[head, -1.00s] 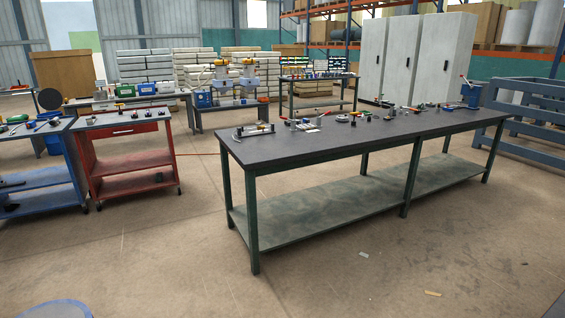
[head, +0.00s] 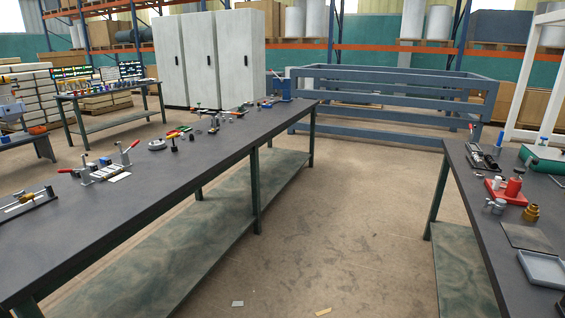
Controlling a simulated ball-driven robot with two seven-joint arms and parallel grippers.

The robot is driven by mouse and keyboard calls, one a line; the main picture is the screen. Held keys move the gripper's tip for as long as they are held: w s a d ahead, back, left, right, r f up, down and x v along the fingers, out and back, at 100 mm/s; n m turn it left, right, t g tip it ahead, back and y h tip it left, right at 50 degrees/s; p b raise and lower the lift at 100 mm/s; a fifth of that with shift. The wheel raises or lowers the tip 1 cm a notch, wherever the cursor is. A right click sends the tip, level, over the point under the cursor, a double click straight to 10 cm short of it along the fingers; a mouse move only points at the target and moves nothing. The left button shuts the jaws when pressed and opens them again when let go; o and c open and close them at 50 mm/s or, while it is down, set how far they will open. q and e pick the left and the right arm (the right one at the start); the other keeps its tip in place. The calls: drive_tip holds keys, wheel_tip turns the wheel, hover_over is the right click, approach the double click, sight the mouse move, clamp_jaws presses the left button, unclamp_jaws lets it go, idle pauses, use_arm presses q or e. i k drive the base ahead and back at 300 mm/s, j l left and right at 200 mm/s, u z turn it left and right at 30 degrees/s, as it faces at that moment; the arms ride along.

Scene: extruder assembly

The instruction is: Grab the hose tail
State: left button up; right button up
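I cannot make out a hose tail for sure at this distance. Small parts lie on the long dark workbench (head: 150,195) to my left, among them a clamp fixture with red handles (head: 104,170) and a rail-like fixture (head: 27,203). On the right bench (head: 480,212) stand a red device (head: 508,189), a brass-coloured fitting (head: 531,212) and a small grey metal part (head: 496,206). Neither of my grippers is in view.
Open concrete floor (head: 345,225) lies between the two benches, with small scraps on it. A blue-grey railing (head: 390,95) closes off the back. White cabinets (head: 210,60) stand behind the long bench. A grey tray (head: 543,268) sits on the right bench.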

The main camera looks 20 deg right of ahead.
sight(531, 214)
drive_tip(key=i+l+z, duration=0.1)
drive_tip(key=i+z, duration=0.7)
drive_tip(key=i+j+z, duration=0.55)
drive_tip(key=i+z, duration=0.2)
drive_tip(key=i, duration=0.1)
